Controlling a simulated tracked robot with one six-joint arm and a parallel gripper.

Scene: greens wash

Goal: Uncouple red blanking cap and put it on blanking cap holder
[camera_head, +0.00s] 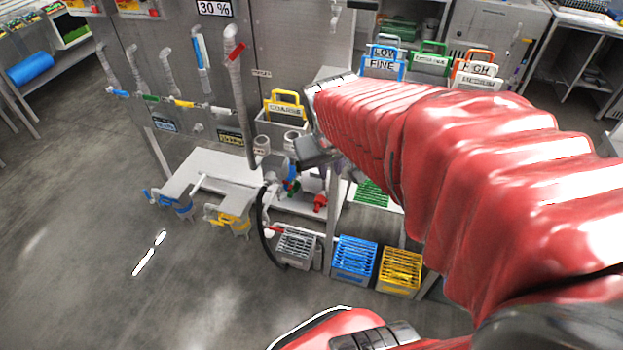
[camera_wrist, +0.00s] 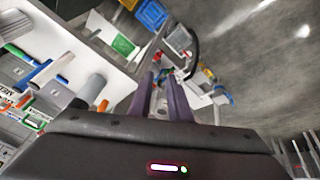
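My gripper (camera_wrist: 160,84) shows in the wrist view as two purple fingers standing apart, with a gap between them. In the head view its dark body (camera_head: 312,152) is over the white shelf, and the fingers are mostly hidden. A small red part (camera_head: 320,202) is on the shelf below my gripper. Another red piece (camera_head: 293,171) sits beside blue and green fittings. In the wrist view a red piece (camera_wrist: 160,71) shows beyond the fingertips, apart from them as far as I can see. I cannot tell which red piece is the blanking cap, nor pick out its holder.
The white shelf (camera_head: 225,167) carries blue (camera_head: 183,207) and yellow (camera_head: 234,222) fittings at its front. A black hose (camera_head: 262,225) hangs beside it. Grey (camera_head: 296,247), blue (camera_head: 354,258) and yellow (camera_head: 399,270) crates stand below. Floor at left is clear.

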